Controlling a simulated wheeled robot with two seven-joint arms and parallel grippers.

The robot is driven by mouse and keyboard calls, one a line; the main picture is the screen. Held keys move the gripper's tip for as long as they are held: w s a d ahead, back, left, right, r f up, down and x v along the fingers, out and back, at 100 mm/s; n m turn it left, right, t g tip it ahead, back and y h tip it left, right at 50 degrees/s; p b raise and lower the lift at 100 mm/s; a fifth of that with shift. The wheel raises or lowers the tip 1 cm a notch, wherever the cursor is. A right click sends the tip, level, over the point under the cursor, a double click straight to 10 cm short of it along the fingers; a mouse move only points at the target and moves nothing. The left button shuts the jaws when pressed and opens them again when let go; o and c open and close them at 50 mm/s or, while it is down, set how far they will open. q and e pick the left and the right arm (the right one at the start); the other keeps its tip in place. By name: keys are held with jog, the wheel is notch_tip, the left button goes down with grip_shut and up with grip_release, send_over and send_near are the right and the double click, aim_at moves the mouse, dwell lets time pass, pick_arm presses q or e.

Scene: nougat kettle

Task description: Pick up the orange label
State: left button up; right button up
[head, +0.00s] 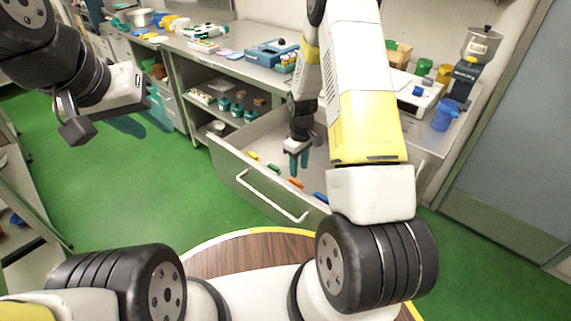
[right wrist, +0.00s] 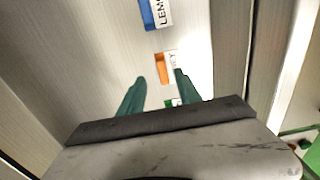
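The orange label (head: 296,183) lies on the floor of the open drawer, in a row between a green label (head: 273,168) and a blue label (head: 320,197). In the right wrist view the orange label (right wrist: 161,67) has a white part with print, partly readable. My right gripper (head: 299,163) points down into the drawer, its teal fingers apart with nothing held. In the right wrist view its fingertips (right wrist: 160,74) stand on either side of the orange label's near end; contact cannot be told. My left gripper (head: 147,117) is empty and open over the green floor, far from the drawer.
A yellow label (head: 253,155) lies at the row's far end. The drawer front with its handle (head: 272,197) and the drawer walls surround my right gripper. The counter (head: 232,62) above carries a blue device, a grinder and a blue jug (head: 445,115).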

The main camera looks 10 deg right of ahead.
aim_at(297, 181)
jog(key=f, duration=0.6)
jog(key=shift+w+a+f, duration=0.1)
jog(key=shift+a+f, duration=0.05)
jog(key=shift+a, duration=0.05)
jog(key=shift+c, duration=0.4)
grip_shut()
